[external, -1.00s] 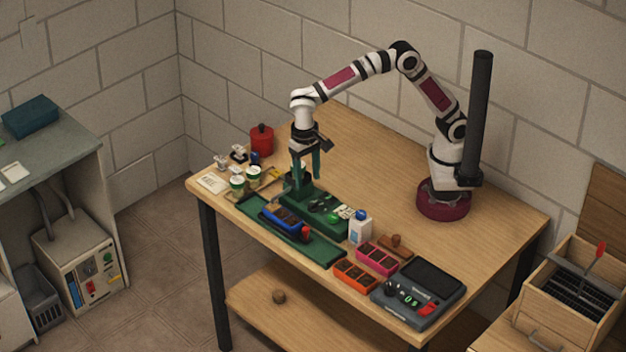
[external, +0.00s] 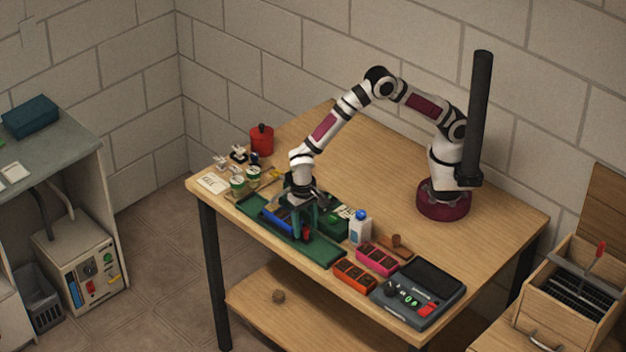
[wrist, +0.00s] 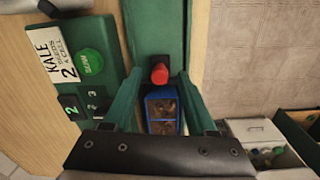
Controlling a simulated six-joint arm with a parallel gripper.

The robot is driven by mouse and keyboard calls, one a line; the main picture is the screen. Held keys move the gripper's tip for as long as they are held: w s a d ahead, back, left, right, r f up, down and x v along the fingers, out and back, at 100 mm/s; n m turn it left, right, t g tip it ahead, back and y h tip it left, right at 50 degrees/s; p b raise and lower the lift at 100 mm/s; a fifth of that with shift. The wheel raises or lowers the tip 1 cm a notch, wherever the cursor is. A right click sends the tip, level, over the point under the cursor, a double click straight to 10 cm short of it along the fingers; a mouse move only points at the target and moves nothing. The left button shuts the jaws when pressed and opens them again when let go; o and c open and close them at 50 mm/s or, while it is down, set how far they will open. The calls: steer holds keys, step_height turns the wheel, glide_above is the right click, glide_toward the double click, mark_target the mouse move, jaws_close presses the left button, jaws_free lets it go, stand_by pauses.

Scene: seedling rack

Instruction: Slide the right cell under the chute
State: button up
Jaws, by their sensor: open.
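The blue cell tray (external: 273,221) lies in the green track (external: 322,251) along the table's front edge. In the wrist view the tray (wrist: 162,112) shows brown-filled cells, partly hidden by my gripper's body. A red knob (wrist: 160,73) stands at the tray's end. My gripper (wrist: 160,80) is low over the track, its green fingers apart on either side of the knob and tray end. I cannot tell whether either finger touches. The green sowing machine (wrist: 98,62) stands beside the track, with a round green button (wrist: 89,61). The chute is not clearly visible behind my gripper.
A card reading KALE, 2 seeds a cell (wrist: 57,58), lies on the machine. A white bottle (external: 360,228), pink tray (external: 377,258), orange tray (external: 355,275) and grey console (external: 420,291) stand to the right. The track beyond the knob is clear.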

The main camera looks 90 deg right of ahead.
jaws_close()
stand_by(1.4)
